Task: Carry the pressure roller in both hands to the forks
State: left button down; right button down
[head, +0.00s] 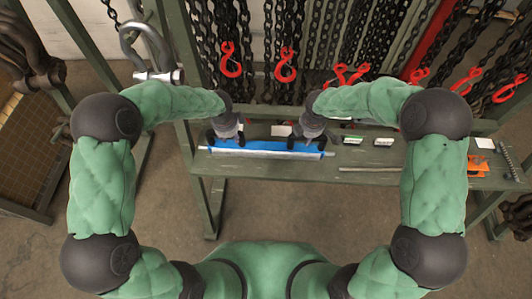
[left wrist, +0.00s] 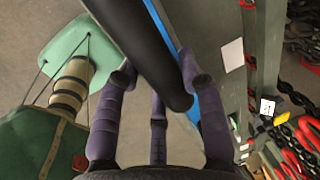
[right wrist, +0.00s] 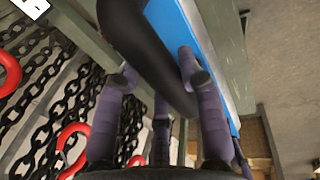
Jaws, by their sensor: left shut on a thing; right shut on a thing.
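In the head view both are low over the bench's front, where a pale bar (head: 265,153) lies along a blue strip (head: 268,144). I cannot tell there how much of the roller is hidden by the grippers, or whether it touches the bench. I cannot make out the forks.
The green bench (head: 375,158) has small labelled items and an orange tool (head: 477,166) at its right. Chains with red hooks (head: 285,65) hang behind. A large shackle (head: 150,50) hangs at the left. Bare floor (head: 300,215) lies in front.

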pick_arm(q)
jog(key=shift+w+r, duration=0.25)
jog(key=shift+r, duration=0.05)
dwell(0.5)
